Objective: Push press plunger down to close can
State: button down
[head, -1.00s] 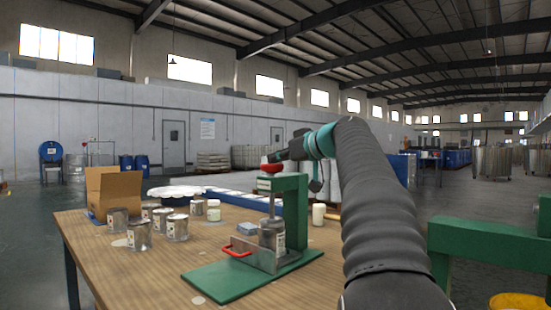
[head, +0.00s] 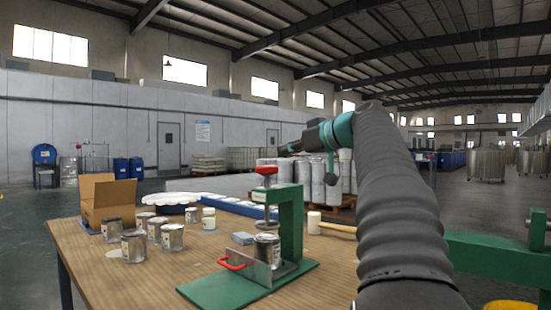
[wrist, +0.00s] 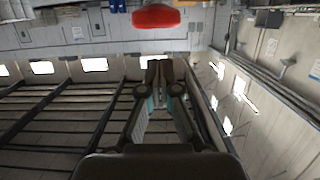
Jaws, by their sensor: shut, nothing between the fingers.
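The green press (head: 291,215) stands on a green base plate on the table. Its red plunger knob (head: 266,170) sits raised above the press arm, and the rod below ends in a disc (head: 262,223) above the can. The metal can (head: 267,250) stands upright under it, partly behind a metal plate with a red handle (head: 232,262). I cannot tell how its lid sits. My gripper (head: 285,149) is shut and empty, above and right of the knob, apart from it. The wrist view shows the shut fingers (wrist: 166,64) and the red knob (wrist: 156,16) beyond them.
Several cans (head: 134,245) stand on the table's left part, near a cardboard box (head: 108,200). The table front left is clear.

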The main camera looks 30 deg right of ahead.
jog(key=shift+v, duration=2.3)
jog(key=shift+r, duration=0.1)
